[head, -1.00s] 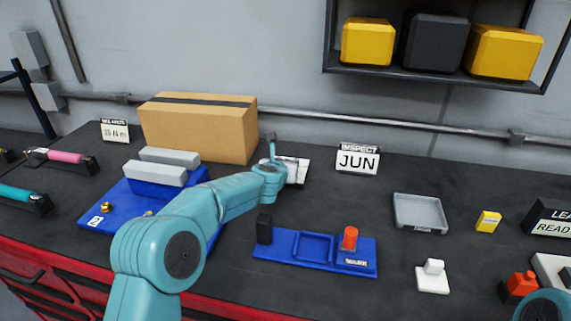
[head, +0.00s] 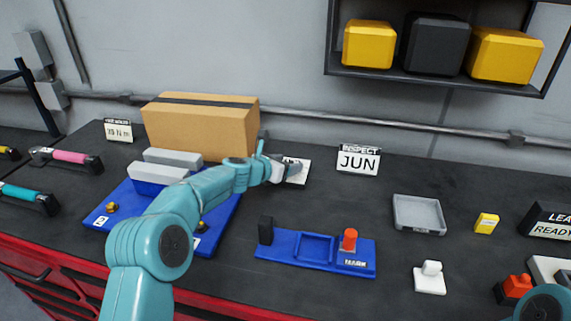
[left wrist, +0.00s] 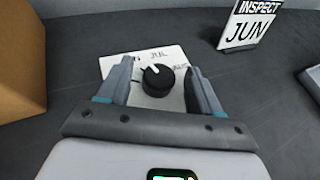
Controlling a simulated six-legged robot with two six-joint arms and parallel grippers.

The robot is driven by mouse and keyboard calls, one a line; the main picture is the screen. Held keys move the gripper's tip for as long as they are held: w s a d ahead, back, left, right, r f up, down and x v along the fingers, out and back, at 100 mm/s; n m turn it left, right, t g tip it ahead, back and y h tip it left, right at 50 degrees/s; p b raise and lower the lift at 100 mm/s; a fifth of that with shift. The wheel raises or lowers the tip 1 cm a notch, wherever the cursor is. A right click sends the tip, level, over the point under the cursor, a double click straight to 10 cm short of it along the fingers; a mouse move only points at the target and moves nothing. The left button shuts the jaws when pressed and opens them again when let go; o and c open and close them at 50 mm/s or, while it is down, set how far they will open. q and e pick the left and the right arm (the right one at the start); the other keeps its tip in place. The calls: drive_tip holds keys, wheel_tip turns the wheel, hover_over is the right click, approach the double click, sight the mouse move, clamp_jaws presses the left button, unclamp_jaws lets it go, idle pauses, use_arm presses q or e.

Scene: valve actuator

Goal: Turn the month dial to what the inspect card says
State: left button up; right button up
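The inspect card (head: 358,160) stands upright at the back of the bench and reads JUN; it also shows in the left wrist view (left wrist: 249,28). The month dial is a black round knob (left wrist: 158,79) on a white plate (left wrist: 120,66), with JUL above it and AUG to its right. Another label at the upper left is mostly hidden by a finger. A pale mark on the knob points up toward JUL. My left gripper (left wrist: 160,68) is open, one finger on each side of the knob, with gaps showing. My right gripper is out of view.
A cardboard box (head: 200,128) stands just left of the dial. A blue fixture with grey blocks (head: 222,221) lies under my left arm. A blue tray with a red button (head: 315,250) lies in front. A grey tray (head: 418,215) is to the right.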

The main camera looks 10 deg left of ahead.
use_arm(q)
drive_tip(key=shift+s+a, duration=0.1)
drive_tip(key=shift+s+a+r, duration=0.1)
drive_tip(key=shift+s, duration=0.1)
drive_tip(key=b+v, duration=0.3)
drive_tip(key=v, duration=0.1)
drive_tip(key=shift+s+a, duration=0.1)
drive_tip(key=shift+s, duration=0.1)
drive_tip(key=b+v, duration=0.1)
drive_tip(key=v, duration=1)
drive_tip(key=shift+r+b, duration=0.25)
drive_tip(key=shift+b, duration=0.1)
drive_tip(key=shift+r, duration=0.1)
